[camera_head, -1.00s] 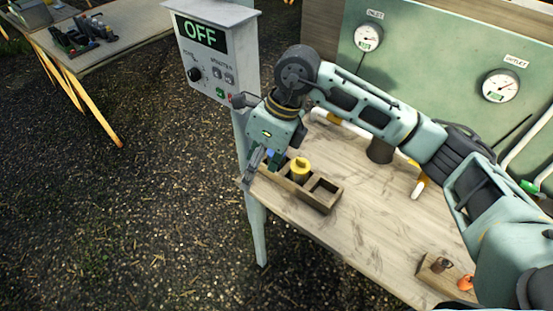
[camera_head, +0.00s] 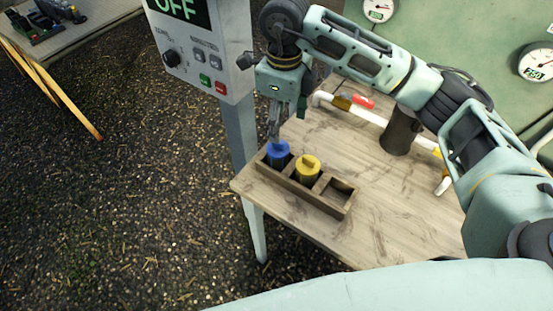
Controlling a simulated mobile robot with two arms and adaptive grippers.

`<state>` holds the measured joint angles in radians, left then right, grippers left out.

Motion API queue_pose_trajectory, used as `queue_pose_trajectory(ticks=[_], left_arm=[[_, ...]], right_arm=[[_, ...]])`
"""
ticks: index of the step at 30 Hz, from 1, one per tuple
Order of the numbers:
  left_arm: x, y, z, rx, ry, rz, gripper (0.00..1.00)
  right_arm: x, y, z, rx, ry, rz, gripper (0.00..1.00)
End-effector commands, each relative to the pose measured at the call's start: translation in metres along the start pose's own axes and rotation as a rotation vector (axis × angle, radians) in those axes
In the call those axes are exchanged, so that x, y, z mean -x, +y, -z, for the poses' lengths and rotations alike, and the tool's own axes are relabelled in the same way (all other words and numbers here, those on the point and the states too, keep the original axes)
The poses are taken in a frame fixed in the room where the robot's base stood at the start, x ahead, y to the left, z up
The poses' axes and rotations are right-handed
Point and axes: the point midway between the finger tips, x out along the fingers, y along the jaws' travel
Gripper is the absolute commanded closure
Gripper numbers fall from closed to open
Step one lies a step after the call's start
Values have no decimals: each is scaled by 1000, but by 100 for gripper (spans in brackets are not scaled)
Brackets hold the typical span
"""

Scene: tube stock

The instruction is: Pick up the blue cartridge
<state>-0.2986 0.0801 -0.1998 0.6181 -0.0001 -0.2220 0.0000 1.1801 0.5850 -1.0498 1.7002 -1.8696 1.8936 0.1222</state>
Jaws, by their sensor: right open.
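The blue cartridge (camera_head: 278,152) stands upright in the left compartment of a wooden tray (camera_head: 322,204) on the table. My right gripper (camera_head: 274,136) is open just above and behind the blue cartridge, fingers pointing down. I cannot tell whether a finger touches it. A yellow cartridge (camera_head: 308,168) stands in the middle compartment. The right compartment is empty. My left gripper is not in view.
The wooden table (camera_head: 350,241) is clear in front of the tray. A control box (camera_head: 201,56) reading OFF stands at the left. Gauges hang on the green panel.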

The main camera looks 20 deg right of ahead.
Motion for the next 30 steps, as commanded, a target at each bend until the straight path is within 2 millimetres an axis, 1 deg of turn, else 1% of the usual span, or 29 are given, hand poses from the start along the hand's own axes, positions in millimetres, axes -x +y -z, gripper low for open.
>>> queue_pose_trajectory(ticks=[1, 3, 5, 8, 13, 16, 19, 22, 24, 27, 30], left_arm=[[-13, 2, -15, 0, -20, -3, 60], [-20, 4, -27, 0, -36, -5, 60], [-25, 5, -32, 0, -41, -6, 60], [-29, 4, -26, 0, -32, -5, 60], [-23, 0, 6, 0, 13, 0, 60], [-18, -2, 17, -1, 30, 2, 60], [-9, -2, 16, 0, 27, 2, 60], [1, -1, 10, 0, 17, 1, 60], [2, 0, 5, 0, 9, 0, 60], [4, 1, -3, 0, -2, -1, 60], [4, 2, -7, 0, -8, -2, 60]], right_arm=[[-13, 0, 0, 0, 0, 0, 38], [-21, 0, 0, 0, -1, 0, 38], [-27, 0, 0, 0, 0, 0, 38], [-32, 0, 0, 0, 0, -1, 38], [-47, 1, 0, 0, 2, -3, 38], [-57, 2, -1, 0, 2, -3, 38], [-68, 6, -3, 0, 3, -4, 38], [-83, 9, -5, 0, 4, -4, 38], [-95, 9, -5, -1, 2, -4, 38], [-104, 8, -6, -1, 0, -2, 38], [-108, 8, -6, 0, 0, -1, 38]])
